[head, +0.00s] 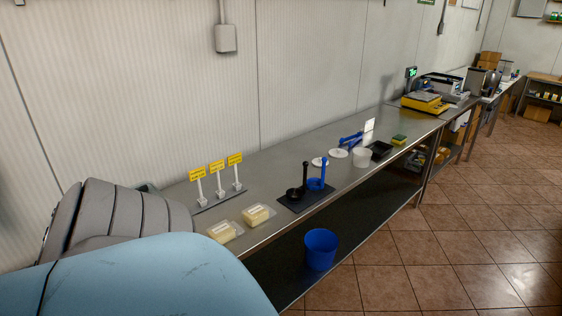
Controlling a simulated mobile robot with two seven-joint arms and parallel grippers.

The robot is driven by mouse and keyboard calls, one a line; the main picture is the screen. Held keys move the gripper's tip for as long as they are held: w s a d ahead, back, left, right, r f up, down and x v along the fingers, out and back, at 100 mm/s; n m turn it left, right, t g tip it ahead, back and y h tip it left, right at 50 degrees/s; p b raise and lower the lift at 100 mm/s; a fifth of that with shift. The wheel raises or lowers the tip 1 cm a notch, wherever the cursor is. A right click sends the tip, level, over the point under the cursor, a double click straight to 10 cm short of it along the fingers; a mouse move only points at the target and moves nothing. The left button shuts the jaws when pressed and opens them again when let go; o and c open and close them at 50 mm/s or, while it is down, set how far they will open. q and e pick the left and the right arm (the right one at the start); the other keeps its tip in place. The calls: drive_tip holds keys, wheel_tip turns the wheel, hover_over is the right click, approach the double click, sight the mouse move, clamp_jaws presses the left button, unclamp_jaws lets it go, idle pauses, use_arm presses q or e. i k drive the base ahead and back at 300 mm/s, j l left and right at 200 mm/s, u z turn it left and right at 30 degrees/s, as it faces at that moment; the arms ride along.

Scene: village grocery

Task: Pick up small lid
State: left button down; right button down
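Two white round lids lie flat on the steel counter (268,174), near its middle. One lid (320,162) lies nearer, behind the blue scoop. The other lid (338,153) lies a little farther along, left of a white tub (362,157). They look close in size, and I cannot tell for sure which is the small lid. Neither gripper shows in the head view, and no gripper is seen at the lids.
A black scoop (295,193) and blue scoop (316,184) stand on a dark mat. Two pale packs (258,214) and yellow signs (216,166) are nearer. A black tray (381,150), sponge (399,140) and yellow scale (424,104) are farther. A blue bucket (320,249) is below.

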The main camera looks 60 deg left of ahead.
sight(317, 163)
drive_tip(key=u, duration=1.75)
drive_tip(key=z, duration=2.2)
drive_tip(key=i+j+u, duration=0.15)
drive_tip(key=u, duration=0.25)
drive_tip(key=i+j+u, duration=0.15)
drive_tip(key=u, duration=0.25)
drive_tip(key=i+j+u, duration=0.1)
drive_tip(key=u, duration=0.3)
drive_tip(key=i+u, duration=0.2)
drive_tip(key=u, duration=0.2)
